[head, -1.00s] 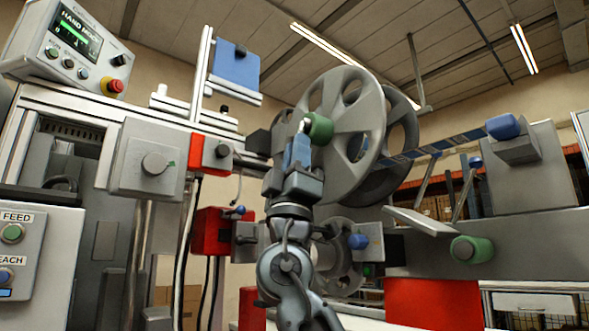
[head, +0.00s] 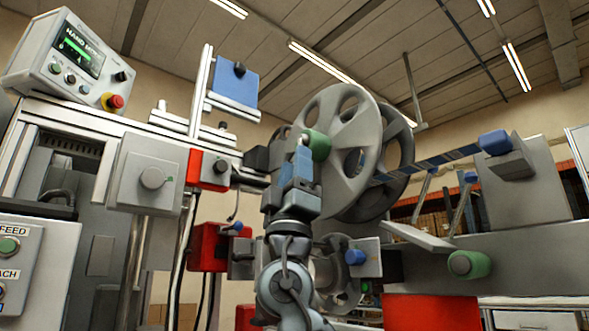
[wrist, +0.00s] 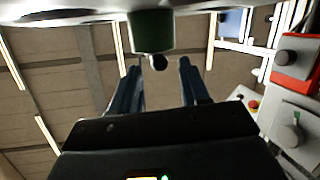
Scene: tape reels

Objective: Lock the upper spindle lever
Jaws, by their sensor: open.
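The upper reel (head: 338,125) is a large grey spoked disc with a green hub (head: 318,145) at its centre. The green hub also shows at the top of the wrist view (wrist: 152,30).
A lower reel (head: 342,285) sits partly behind my arm. Red blocks (head: 207,248) and a grey box with a dial (head: 150,175) stand to the left. A striped tape (head: 430,160) runs right from the upper reel to a blue-capped block (head: 495,142).

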